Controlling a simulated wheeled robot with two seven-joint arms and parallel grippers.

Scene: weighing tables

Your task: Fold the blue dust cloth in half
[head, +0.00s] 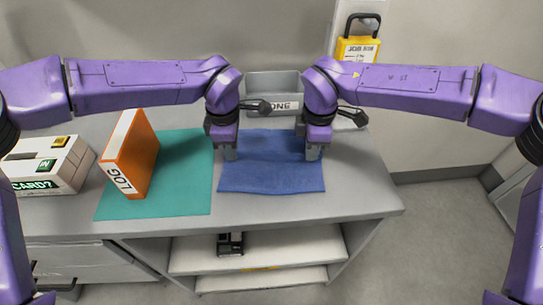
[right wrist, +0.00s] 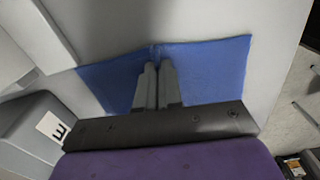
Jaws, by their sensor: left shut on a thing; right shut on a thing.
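The blue dust cloth (head: 270,178) lies on the grey table, right of the teal mat. Its near part lies flat with slight wrinkles, and its far part is partly hidden behind my grippers. My left gripper (head: 230,154) is shut on the cloth near its left side. My right gripper (head: 312,153) is shut on the cloth near its right side. In the right wrist view the two fingers (right wrist: 157,82) are close together with the cloth (right wrist: 212,70) pinched at their tips.
A grey bin (head: 273,84) with a partly hidden label stands behind the cloth. An orange log binder (head: 133,155) stands on the teal mat (head: 182,190). A white card box (head: 48,163) is at the far left. Bare tabletop (head: 355,190) lies right of the cloth.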

